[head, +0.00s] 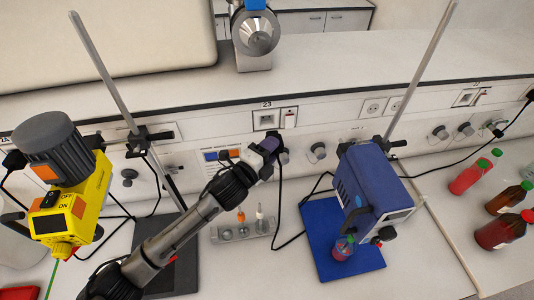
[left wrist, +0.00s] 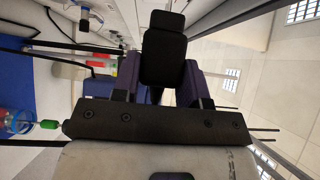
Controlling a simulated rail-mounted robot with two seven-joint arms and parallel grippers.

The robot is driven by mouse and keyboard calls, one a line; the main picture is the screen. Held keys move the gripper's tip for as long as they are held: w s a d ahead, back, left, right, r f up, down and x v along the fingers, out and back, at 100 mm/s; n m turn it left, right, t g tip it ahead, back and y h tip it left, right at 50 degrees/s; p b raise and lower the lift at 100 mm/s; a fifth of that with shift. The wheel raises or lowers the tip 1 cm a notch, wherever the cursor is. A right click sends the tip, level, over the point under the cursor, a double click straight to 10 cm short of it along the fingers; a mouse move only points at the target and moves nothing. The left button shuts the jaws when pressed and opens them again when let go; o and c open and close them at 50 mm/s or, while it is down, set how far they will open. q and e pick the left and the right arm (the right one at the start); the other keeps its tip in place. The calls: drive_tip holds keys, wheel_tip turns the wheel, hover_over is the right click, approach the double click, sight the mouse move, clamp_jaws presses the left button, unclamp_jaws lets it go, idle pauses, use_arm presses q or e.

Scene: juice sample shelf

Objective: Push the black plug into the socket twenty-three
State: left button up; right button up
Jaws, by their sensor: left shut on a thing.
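My left gripper (head: 270,145) comes in from the left and reaches up to the wall panel, a little below the socket marked 23 (head: 266,119). Its purple fingers are shut on the black plug (left wrist: 165,45), which shows between them in the left wrist view. In the head view the fingers mostly hide the plug, and a black cord (head: 279,190) hangs down from it. The socket's face looks uncovered in the head view, with the gripper below it. The socket cannot be made out in the left wrist view. My right gripper is not in view.
A blue device (head: 372,187) on a blue base and a yellow stirrer motor (head: 74,202) stand either side of the arm, near upright metal rods. A small rack (head: 246,231) sits under the gripper.

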use_arm(q)
drive_tip(key=shift+w, duration=0.4)
drive_tip(key=shift+w+a+b, duration=0.2)
drive_tip(key=shift+w+b, duration=0.15)
drive_tip(key=shift+w, duration=0.3)
drive_tip(key=shift+w+a+b, duration=0.15)
drive_tip(key=shift+w+b, duration=0.2)
drive_tip(key=shift+w, duration=0.25)
drive_tip(key=shift+s, duration=0.15)
drive_tip(key=shift+a+p, duration=0.1)
drive_tip(key=shift+p, duration=0.2)
drive_tip(key=shift+w, duration=0.3)
drive_tip(key=shift+w+a, duration=0.15)
drive_tip(key=shift+w, duration=0.45)
drive_tip(key=shift+w+a, duration=0.2)
drive_tip(key=shift+w, duration=0.7)
